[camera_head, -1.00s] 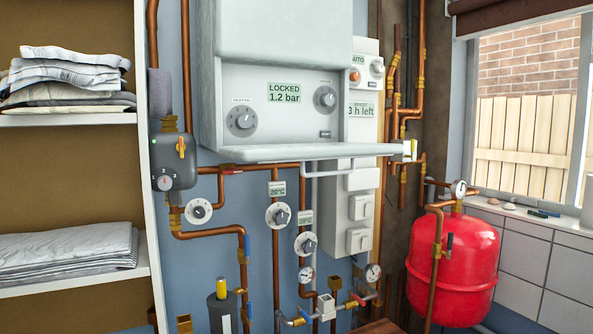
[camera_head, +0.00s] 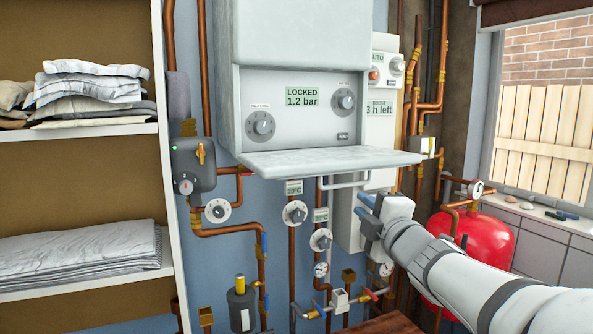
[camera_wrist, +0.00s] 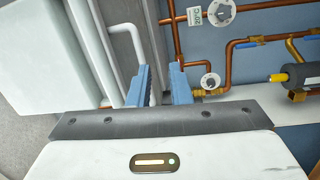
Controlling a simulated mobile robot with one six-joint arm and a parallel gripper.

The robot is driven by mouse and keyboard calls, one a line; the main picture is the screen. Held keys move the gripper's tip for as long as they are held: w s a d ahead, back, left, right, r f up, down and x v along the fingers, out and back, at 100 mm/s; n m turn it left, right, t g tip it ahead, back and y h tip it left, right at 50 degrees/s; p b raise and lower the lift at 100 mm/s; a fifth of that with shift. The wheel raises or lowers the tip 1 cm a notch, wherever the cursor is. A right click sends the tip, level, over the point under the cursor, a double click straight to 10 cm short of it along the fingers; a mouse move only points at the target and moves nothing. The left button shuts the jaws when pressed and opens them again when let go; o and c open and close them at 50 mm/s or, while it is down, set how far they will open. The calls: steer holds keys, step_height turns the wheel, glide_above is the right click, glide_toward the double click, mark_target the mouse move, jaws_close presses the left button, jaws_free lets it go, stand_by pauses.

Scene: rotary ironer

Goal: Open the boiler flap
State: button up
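The boiler (camera_head: 292,48) is a pale box on the blue wall in the head view. Its flap (camera_head: 330,161) is swung down and stands out about level below the control panel (camera_head: 300,130), which is uncovered. The display (camera_head: 302,96) reads LOCKED, 1.2 bar. My gripper (camera_head: 362,207) is just below the flap's right part, apart from it as far as I can tell. In the wrist view my gripper's blue fingers (camera_wrist: 160,76) stand apart with nothing between them; pipes and wall show beyond.
Copper pipes, dials (camera_head: 294,213) and valves cover the wall below the boiler. A shelf with folded linen (camera_head: 80,251) stands on the left. A red tank (camera_head: 470,240) stands on the right, partly behind my arm. A white box (camera_head: 350,215) is behind my gripper.

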mark_target(345, 186)
steer(key=r+n+y, duration=0.1)
steer(key=a+r+n+y, duration=0.1)
steer(key=shift+w+a+r+n+p, duration=0.2)
steer(key=shift+a+n+p, duration=0.1)
steer(key=shift+n, duration=0.1)
steer(key=p+x, duration=0.1)
steer(key=x, duration=0.6)
steer(key=shift+p, duration=0.4)
jaws_close()
